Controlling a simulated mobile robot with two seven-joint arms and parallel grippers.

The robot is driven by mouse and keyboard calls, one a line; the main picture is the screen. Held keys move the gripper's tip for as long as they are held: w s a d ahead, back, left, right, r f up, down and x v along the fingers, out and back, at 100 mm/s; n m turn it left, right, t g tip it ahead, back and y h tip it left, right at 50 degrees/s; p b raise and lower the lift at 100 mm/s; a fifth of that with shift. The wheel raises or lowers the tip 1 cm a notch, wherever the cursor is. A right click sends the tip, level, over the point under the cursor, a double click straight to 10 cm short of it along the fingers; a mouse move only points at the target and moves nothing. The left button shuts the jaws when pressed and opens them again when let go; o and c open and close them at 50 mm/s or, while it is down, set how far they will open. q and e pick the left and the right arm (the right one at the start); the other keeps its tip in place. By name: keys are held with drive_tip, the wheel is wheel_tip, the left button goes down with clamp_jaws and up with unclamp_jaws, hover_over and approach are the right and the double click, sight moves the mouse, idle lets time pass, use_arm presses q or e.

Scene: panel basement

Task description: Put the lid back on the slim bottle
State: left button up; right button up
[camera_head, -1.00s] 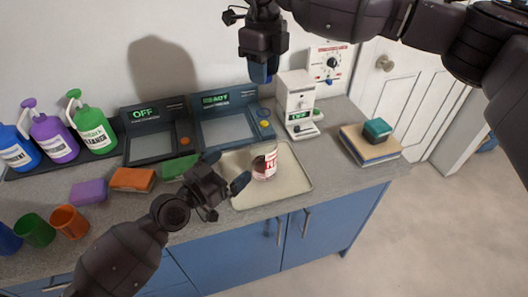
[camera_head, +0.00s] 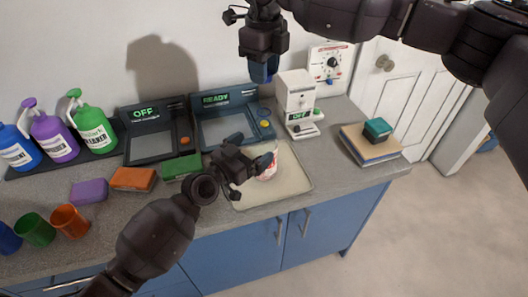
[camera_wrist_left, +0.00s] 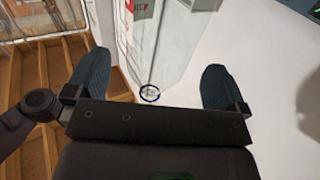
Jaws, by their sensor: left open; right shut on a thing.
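A white bottle with red lettering (camera_head: 268,168) stands on the beige tray in the head view, partly hidden by my left gripper (camera_head: 249,151). The left gripper is open, just left of the bottle, its fingers pointing toward it. In the left wrist view, a pale shape with red marks (camera_wrist_left: 140,28) and a small dark-rimmed ring (camera_wrist_left: 150,93) show between the two spread fingers; I cannot tell whether the ring is the bottle's mouth. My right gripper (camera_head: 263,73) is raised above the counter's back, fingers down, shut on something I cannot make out. No lid is clearly visible.
The beige tray (camera_head: 297,190) lies near the counter's front edge. Behind it are two dark panels, OFF (camera_head: 150,145) and READY (camera_head: 225,128), and a white machine (camera_head: 296,100). Sponges (camera_head: 133,179), cups (camera_head: 69,221) and spray bottles (camera_head: 92,130) stand left. A book stack (camera_head: 370,145) lies right.

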sight(255, 147)
use_arm(q)
drive_tip(key=shift+x, duration=2.1)
drive_tip(key=shift+c, duration=0.3)
drive_tip(key=c, duration=1.2)
use_arm(e)
drive_tip(key=shift+f, duration=2.5)
